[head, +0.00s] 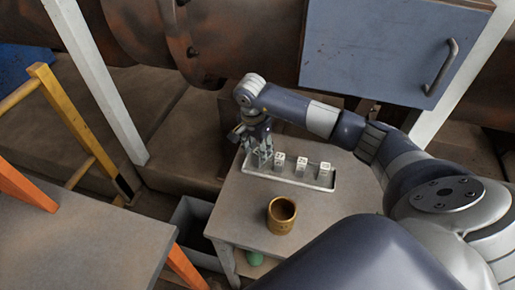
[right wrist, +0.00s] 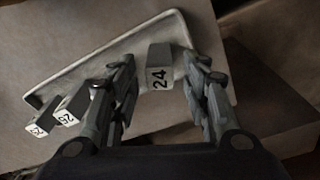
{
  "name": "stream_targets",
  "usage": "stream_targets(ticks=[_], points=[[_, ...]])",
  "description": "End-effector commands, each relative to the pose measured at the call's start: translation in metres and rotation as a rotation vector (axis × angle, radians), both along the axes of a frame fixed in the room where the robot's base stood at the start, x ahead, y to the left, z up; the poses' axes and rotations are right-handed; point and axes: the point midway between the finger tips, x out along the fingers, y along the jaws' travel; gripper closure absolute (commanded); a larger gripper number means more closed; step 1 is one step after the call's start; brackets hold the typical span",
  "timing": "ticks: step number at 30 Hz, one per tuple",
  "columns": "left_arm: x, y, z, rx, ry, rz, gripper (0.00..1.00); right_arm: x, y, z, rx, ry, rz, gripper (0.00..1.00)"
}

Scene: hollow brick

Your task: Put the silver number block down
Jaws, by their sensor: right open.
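A silver-grey block marked 24 (right wrist: 160,77) stands between the fingers of my right gripper (right wrist: 164,82), with a gap on each side. It appears to rest in the shallow white-rimmed tray (right wrist: 92,51). In the head view, my right gripper (head: 262,156) points down at the left end of the tray (head: 290,181), open, and its fingers hide block 24. My left gripper is out of view.
More number blocks stand in a row in the tray, right of the gripper: one close by (head: 279,160), one in the middle (head: 301,165) and one at the right (head: 324,170). A brass-coloured cup (head: 282,216) stands on the table (head: 236,212) in front of the tray.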

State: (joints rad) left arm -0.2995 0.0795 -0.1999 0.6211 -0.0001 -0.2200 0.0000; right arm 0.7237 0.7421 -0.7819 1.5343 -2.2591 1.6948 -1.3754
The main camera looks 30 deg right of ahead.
Motion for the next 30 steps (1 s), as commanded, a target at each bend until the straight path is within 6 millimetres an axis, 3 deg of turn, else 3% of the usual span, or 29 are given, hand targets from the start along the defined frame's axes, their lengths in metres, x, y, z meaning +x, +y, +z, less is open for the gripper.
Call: stream_targets(ticks=[2, 5, 18, 24, 30], points=[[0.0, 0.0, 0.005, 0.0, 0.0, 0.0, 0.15, 0.0, 0.0, 0.004, 0.001, 0.0, 0.0, 0.57], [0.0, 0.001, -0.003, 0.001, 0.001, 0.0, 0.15, 0.001, 0.001, 0.014, 0.001, -0.005, 0.002, 0.57], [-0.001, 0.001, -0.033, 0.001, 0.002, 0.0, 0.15, -0.001, 0.01, 0.102, 0.0, -0.004, 0.001, 0.57], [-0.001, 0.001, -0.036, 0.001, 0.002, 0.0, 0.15, -0.002, 0.012, 0.12, 0.0, 0.0, 0.0, 0.57], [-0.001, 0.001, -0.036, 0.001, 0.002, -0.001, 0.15, -0.003, 0.012, 0.123, 0.0, 0.001, 0.0, 0.57]])
